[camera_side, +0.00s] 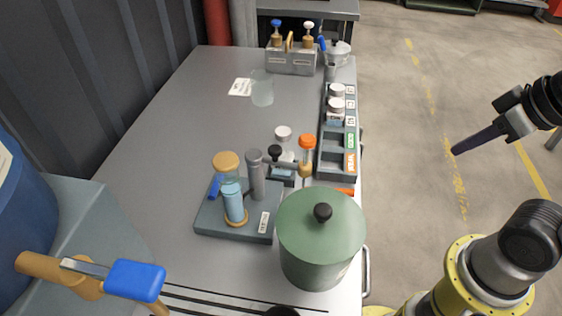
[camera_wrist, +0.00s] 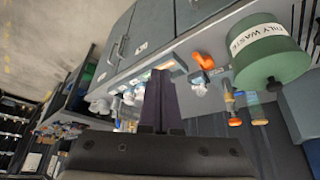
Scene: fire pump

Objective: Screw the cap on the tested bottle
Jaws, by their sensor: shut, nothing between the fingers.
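My gripper (camera_side: 455,150) is shut and empty, held out over the floor to the right of the bench, well apart from everything on it. In the wrist view its dark fingers (camera_wrist: 160,75) lie together and point toward the bench. A pale round cap (camera_side: 283,132) seems to lie on the bench near its middle. A small pale bottle or jar (camera_side: 287,157) is just in front of it, partly hidden by a black knob. Two pale-capped bottles (camera_side: 337,90) stand in the far part of the labelled rack (camera_side: 323,166). I cannot tell which bottle is the tested one.
A green lidded can (camera_side: 322,240) stands at the bench's front right. Left of it, a dark stand (camera_side: 207,222) holds cylinders. An orange-topped fitting (camera_side: 307,142) stands near the rack. A clear beaker (camera_side: 262,88) and a valve block (camera_side: 290,61) are farther back. The bench's left side is clear.

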